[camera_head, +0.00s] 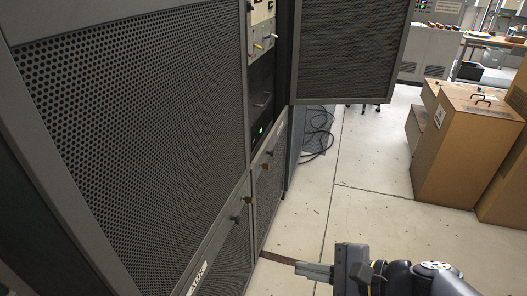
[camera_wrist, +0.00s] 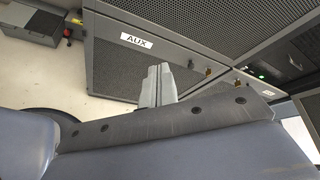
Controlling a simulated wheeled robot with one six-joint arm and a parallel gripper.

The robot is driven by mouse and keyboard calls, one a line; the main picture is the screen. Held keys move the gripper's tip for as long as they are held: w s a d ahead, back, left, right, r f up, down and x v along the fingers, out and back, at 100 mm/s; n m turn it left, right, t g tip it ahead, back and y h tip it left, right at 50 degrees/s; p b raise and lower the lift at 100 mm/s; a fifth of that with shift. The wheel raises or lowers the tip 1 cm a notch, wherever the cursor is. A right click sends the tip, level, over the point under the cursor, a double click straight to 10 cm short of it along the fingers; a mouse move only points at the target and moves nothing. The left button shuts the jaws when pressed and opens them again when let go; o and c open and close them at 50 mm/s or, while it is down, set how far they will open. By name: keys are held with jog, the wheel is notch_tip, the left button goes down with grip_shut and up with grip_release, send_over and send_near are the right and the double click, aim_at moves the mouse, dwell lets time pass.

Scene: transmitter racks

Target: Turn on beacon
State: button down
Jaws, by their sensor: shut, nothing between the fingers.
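No part labelled beacon can be made out. A dark rack cabinet with perforated panels (camera_head: 140,90) fills the left of the head view. Its lower door carries an AUX label (camera_head: 198,278), also readable in the wrist view (camera_wrist: 138,42). A panel with small switches (camera_head: 262,38) sits in the open bay, above a unit with a lit green light (camera_head: 262,130). My gripper (camera_head: 300,267) is at the bottom of the head view, right of the rack and apart from it. In the wrist view its fingers (camera_wrist: 157,72) are together and empty, in front of the lower doors.
An open perforated door (camera_head: 350,50) swings out at the top centre. Cables (camera_head: 318,135) lie on the floor beneath it. Brown cartons (camera_head: 465,145) stand at the right. The pale floor (camera_head: 350,190) between rack and cartons is clear.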

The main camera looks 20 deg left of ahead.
jog(key=w+a+r+m+t+y+p, duration=0.1)
jog(key=w+r+m+y+p, duration=0.1)
jog(key=r, duration=0.7)
jog(key=w+a+r+m+t+y+p, duration=0.1)
jog(key=w+r+m+t+y+p, duration=0.1)
jog(key=r, duration=0.7)
jog(key=shift+w+y+p, duration=0.8)
jog(key=shift+w+p, duration=0.05)
jog(key=shift+w, duration=0.35)
